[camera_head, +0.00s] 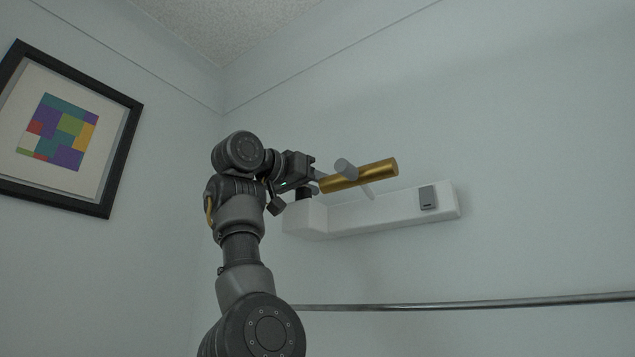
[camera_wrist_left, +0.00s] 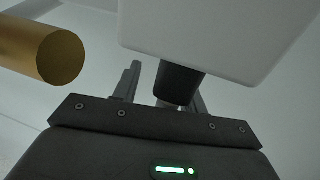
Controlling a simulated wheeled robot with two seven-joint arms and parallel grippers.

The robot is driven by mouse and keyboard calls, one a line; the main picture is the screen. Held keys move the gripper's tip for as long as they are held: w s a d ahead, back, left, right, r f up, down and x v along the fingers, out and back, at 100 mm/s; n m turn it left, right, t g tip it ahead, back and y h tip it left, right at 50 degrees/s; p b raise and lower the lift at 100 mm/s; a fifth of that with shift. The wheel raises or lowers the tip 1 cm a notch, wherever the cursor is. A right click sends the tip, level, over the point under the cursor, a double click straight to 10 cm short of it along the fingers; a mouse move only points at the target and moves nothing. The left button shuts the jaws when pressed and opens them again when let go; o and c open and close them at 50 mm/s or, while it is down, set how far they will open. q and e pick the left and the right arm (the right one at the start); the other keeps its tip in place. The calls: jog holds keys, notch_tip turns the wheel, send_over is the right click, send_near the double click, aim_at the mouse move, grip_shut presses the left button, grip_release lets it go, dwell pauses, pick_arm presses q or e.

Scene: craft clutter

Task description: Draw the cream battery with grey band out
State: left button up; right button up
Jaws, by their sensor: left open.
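I cannot clearly make out the cream battery with grey band in either view. My left gripper (camera_head: 312,174) is raised at the left end of a white wall unit (camera_head: 385,213). In the left wrist view, its fingers (camera_wrist_left: 163,92) are apart, one on each side of a short black cylinder (camera_wrist_left: 180,84). This cylinder meets a large pale block (camera_wrist_left: 205,35); a small grey piece (camera_wrist_left: 163,103) shows beside it. I cannot tell whether the fingers touch the cylinder. My right gripper is out of view.
A gold cylinder (camera_head: 368,174) with a grey stub (camera_head: 346,168) lies close to the gripper; it also shows in the left wrist view (camera_wrist_left: 45,55). A grey plate (camera_head: 428,197) sits on the unit. A metal rail (camera_head: 480,304) runs below. A framed picture (camera_head: 62,135) hangs left.

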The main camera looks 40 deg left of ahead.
pick_arm(q)
jog(key=shift+s+a, duration=0.2)
jog(key=shift+s, duration=0.15)
jog(key=shift+s+a+r, duration=0.1)
jog(key=shift+s, duration=0.25)
jog(key=shift+c, duration=0.4)
jog(key=shift+s+a, duration=0.1)
jog(key=shift+s, duration=0.15)
jog(key=shift+c, duration=2.4)
jog(key=shift+w, duration=0.1)
grip_shut()
jog(key=shift+c, duration=0.4)
grip_release()
grip_shut()
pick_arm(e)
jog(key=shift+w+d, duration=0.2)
pick_arm(q)
jog(key=shift+r, duration=0.1)
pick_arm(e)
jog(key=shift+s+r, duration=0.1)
